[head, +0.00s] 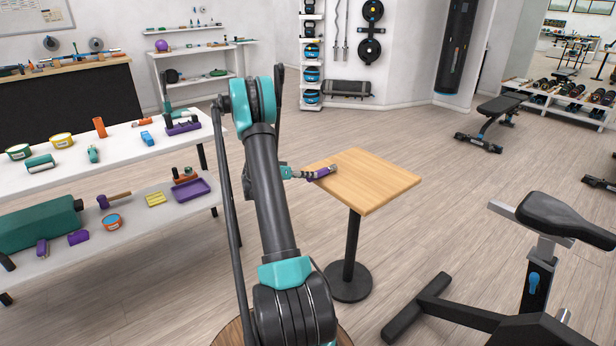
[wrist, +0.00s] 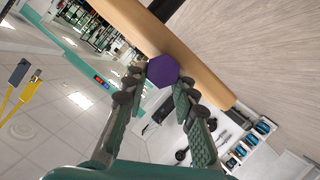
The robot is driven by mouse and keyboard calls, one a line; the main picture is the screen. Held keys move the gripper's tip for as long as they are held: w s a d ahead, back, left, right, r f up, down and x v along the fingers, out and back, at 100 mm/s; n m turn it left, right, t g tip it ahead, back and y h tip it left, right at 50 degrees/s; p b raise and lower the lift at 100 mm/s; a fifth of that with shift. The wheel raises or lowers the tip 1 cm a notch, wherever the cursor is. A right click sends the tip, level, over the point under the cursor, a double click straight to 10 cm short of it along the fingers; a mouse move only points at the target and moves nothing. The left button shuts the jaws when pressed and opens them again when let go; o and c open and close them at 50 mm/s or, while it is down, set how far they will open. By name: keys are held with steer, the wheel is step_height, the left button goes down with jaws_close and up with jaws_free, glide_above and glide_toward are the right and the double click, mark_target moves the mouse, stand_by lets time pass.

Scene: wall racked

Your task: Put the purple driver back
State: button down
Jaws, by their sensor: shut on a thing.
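The purple driver (head: 324,172) shows in the head view at the left edge of the small wooden table (head: 385,190). In the wrist view, the end of its purple six-sided handle (wrist: 162,71) sits between the fingertips. My gripper (head: 309,175) is shut on it, reaching in from the left; in the wrist view the two fingers (wrist: 160,82) press on either side of the handle. The driver's far end is hidden in the wrist view. I cannot tell whether the driver touches the tabletop.
A white two-level rack (head: 108,150) stands at left, with tools and tins. A purple holder (head: 182,128) is on its upper shelf, and a purple tray (head: 193,189) on its lower shelf. An exercise bike (head: 545,255) stands at right. Open floor lies behind the table.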

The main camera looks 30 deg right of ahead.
steer(key=c, duration=1.2)
jaws_free()
steer(key=shift+f, duration=0.1)
steer(key=v, duration=1.7)
steer(key=s+a+n+t+y, duration=0.2)
steer(key=s+a+n+y, duration=0.2)
steer(key=s+a, duration=0.4)
steer(key=s+a+f+n+t+y, duration=0.1)
steer(key=s+a+n+y, duration=0.3)
steer(key=s+a, duration=0.5)
steer(key=s+a+n+t+y, duration=0.3)
steer(key=s+a+n+y, duration=0.2)
steer(key=s+a, duration=0.4)
steer(key=shift+s+f+y, duration=0.1)
steer(key=shift+s+y, duration=0.15)
steer(key=shift+s, duration=1.1)
steer(key=shift+s+f+y, duration=0.15)
steer(key=shift+s+y, duration=0.1)
steer(key=shift+s, duration=1.05)
